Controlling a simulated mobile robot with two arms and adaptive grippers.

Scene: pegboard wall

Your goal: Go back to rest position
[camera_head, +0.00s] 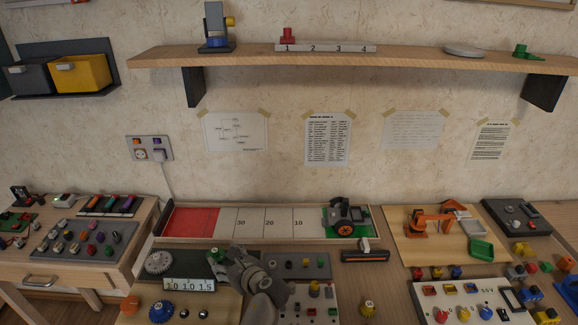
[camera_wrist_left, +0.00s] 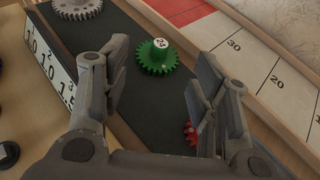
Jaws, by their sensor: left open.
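My left gripper (camera_head: 226,262) is over the dark board (camera_head: 190,259) on the table. It also shows in the left wrist view (camera_wrist_left: 158,78), with its two fingers spread and nothing between them. A green gear (camera_wrist_left: 158,57) with a white numbered top stands on the dark board just beyond the fingertips, apart from them. A red gear (camera_wrist_left: 190,132) is partly hidden behind the finger on the right. A grey gear (camera_wrist_left: 77,8) lies farther off at the upper left. My right gripper is not in view.
A number display (camera_head: 189,285) stands in front of the dark board. Behind is a red, white and green track (camera_head: 255,222) with a toy vehicle (camera_head: 346,218). A shelf (camera_head: 420,60) runs along the wall above.

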